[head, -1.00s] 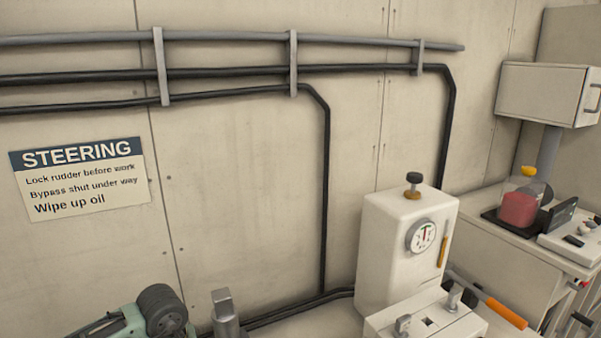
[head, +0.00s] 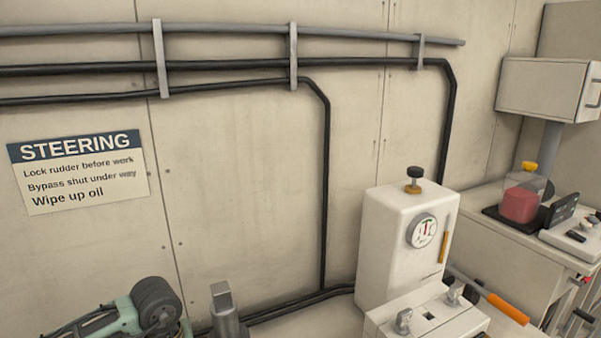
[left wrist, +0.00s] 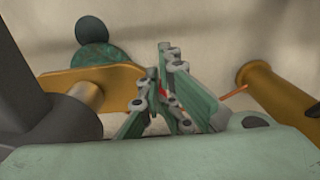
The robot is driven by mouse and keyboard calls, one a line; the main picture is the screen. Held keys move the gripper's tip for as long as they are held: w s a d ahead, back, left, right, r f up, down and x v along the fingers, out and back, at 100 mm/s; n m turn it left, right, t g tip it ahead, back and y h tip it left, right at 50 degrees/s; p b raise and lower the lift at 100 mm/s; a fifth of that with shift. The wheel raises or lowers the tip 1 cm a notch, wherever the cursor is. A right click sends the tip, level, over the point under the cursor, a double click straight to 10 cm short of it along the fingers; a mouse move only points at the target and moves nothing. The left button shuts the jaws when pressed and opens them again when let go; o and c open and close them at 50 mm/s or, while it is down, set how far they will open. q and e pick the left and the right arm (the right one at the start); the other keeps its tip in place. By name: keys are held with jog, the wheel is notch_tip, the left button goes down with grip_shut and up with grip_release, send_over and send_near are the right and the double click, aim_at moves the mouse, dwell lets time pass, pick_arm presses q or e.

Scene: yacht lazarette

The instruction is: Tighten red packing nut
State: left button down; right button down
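In the left wrist view my left gripper (left wrist: 162,80) has its green fingers close together. A small red piece (left wrist: 164,91) shows between them, mostly hidden; it may be the red packing nut. I cannot tell whether the fingers touch it. A brass-coloured flat part (left wrist: 95,78) lies left of the fingers and a brass cylinder (left wrist: 275,90) lies right. A thin orange rod (left wrist: 234,92) shows beside the cylinder. In the head view, green and dark grey parts at the bottom left look like my left arm. The red nut is not visible there, nor is my right gripper.
A white gauge box (head: 405,245) with a black knob stands on the right. An orange handle (head: 507,308) lies beside it. A grey post (head: 224,312) stands at the bottom middle. Dark pipes (head: 325,190) run along the wall. A container of red liquid (head: 519,205) stands further right.

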pick_arm(q)
jog(key=shift+w+a+r, duration=0.25)
jog(key=r, duration=0.1)
jog(key=r+p, duration=0.1)
jog(key=r, duration=0.1)
jog(key=s+r+p, duration=0.1)
jog(key=r, duration=0.1)
jog(key=shift+d+r, duration=0.15)
jog(key=shift+r, duration=0.1)
dwell(0.3)
